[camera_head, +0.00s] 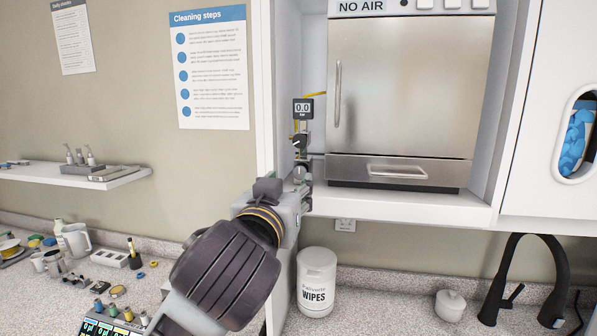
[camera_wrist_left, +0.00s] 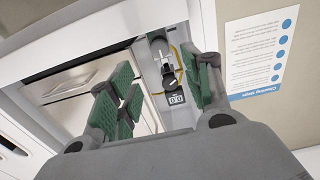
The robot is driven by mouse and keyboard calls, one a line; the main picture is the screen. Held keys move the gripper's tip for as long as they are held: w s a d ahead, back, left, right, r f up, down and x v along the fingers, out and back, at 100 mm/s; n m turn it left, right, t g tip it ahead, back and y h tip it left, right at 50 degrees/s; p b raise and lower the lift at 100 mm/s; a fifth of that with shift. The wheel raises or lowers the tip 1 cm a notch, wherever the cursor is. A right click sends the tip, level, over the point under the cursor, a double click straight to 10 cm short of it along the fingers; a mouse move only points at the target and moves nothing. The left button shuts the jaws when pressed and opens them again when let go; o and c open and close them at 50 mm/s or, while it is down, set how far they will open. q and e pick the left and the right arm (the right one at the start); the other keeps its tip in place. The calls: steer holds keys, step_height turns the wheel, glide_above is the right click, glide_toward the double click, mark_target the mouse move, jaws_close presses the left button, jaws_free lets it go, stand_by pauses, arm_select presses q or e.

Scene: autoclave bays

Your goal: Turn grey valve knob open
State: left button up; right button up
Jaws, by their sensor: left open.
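A grey round knob (camera_head: 301,173) sits low on the fittings at the left inner side of the autoclave bay. In the left wrist view, a rounded grey fitting (camera_wrist_left: 157,43) shows in the same group, partly in shadow. Above the grey knob in the head view is a dark knob (camera_head: 299,140) with a white pointer; it also shows in the left wrist view (camera_wrist_left: 170,80). My left gripper (camera_head: 300,193) is just below and in front of the fittings. In its wrist view, its green-padded fingers (camera_wrist_left: 168,72) are spread, with nothing between the pads. My right gripper is out of view.
A gauge (camera_head: 303,108) reading 0.0 is above the knobs. The closed autoclave (camera_head: 400,90), labelled NO AIR, stands to the right on the bay shelf (camera_head: 420,205). A wipes tub (camera_head: 317,280) stands below. The bay's left panel edge (camera_head: 265,90) is close to my left arm.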

mark_target(299, 172)
arm_select(q)
steer(key=w, duration=0.2)
steer(key=w+d+p, duration=0.1)
steer(key=w, duration=0.2)
steer(key=w+p, duration=0.1)
steer(key=w, duration=0.2)
steer(key=shift+d+r, duration=0.1)
steer(key=shift+d, duration=0.2)
steer(key=shift+w+d+p, duration=0.15)
steer(key=shift+w+p, duration=0.15)
steer(key=shift+w, duration=0.6)
steer(key=shift+c, duration=0.7)
steer(key=c, duration=0.9)
